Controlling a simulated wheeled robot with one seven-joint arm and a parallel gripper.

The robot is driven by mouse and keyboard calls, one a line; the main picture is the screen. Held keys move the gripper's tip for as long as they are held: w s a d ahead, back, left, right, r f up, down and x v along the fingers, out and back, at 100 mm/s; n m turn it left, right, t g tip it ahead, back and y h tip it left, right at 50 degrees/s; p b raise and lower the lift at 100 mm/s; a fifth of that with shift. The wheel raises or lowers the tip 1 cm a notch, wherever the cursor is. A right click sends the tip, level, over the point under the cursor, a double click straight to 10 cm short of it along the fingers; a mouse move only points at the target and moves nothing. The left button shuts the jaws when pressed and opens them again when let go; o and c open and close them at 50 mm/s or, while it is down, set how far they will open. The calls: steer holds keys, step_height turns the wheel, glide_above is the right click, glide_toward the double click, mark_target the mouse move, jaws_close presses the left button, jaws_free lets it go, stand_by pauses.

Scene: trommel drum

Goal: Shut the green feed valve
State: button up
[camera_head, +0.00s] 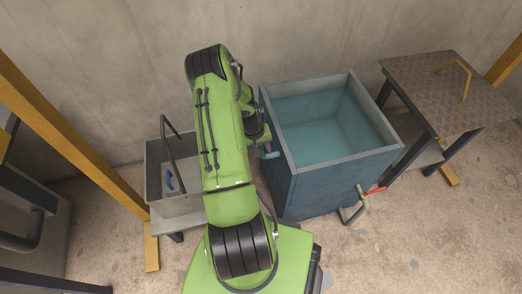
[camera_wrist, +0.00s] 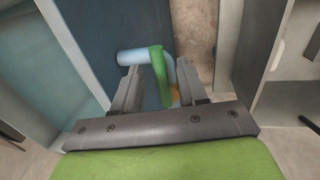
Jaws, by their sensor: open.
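The green feed valve's lever (camera_wrist: 157,72) shows in the wrist view as a rounded green handle. It lies across a pale blue pipe (camera_wrist: 133,57) that comes out of the dark blue tank wall and bends down. My gripper (camera_wrist: 158,68) is open, with one finger on each side of the green lever. I cannot tell whether either finger touches it. In the head view my gripper is mostly hidden behind my green arm, at the tank's left side. There the pale blue pipe (camera_head: 270,154) shows, but the green lever is hidden.
The blue tank (camera_head: 288,187) holds teal water. A red-handled valve (camera_head: 375,190) sits on its front right. A grey bin (camera_head: 153,180) with a blue-handled item stands left of my arm. A metal-topped table (camera_head: 430,75) is at right. Yellow posts stand at both sides.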

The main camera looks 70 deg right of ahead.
steer(key=shift+f, duration=0.1)
jaws_close()
stand_by(0.4)
